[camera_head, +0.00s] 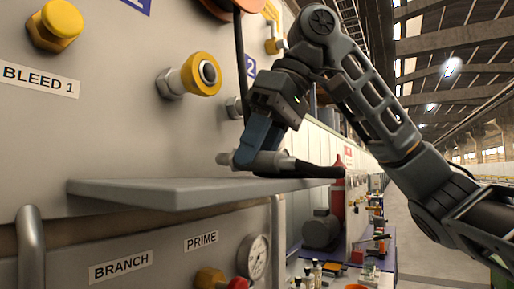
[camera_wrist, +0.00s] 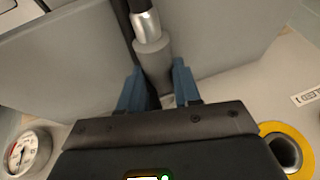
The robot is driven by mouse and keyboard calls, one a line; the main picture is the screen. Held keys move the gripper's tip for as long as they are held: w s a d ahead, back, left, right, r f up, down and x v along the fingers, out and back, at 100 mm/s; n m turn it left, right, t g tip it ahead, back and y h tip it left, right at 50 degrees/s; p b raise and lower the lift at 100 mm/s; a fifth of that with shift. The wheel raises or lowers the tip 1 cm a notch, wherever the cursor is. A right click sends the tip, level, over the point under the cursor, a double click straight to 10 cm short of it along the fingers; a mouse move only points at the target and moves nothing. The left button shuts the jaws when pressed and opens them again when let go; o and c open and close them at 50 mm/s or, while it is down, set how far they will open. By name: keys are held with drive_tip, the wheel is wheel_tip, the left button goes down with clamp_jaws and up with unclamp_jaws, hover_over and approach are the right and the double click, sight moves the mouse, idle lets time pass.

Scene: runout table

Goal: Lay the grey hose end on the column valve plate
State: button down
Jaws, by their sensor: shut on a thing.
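My gripper (camera_head: 250,150) is shut on the grey hose end (camera_head: 268,162) above the right part of a flat grey plate (camera_head: 165,193) that juts from the panel. No label marks this plate as the column valve plate. In the wrist view the hose end (camera_wrist: 153,62) lies between my two blue fingers (camera_wrist: 157,90), with a silver collar and black hose beyond it.
Yellow-ringed fittings (camera_head: 203,74) stick out of the panel above the plate. A gauge (camera_head: 254,257), a red and yellow valve (camera_head: 212,279) and a bent pipe (camera_head: 31,250) are below. The plate's left part is bare. A red cylinder (camera_head: 338,190) stands beyond.

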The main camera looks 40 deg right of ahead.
drive_tip(key=shift+f, duration=0.2)
drive_tip(key=c, duration=0.7)
unclamp_jaws()
drive_tip(key=shift+d, duration=0.1)
drive_tip(key=shift+d+r, duration=0.15)
drive_tip(key=shift+r, duration=0.15)
drive_tip(key=v, duration=0.7)
drive_tip(key=shift+s+r+b, duration=0.15)
drive_tip(key=shift+b, duration=0.25)
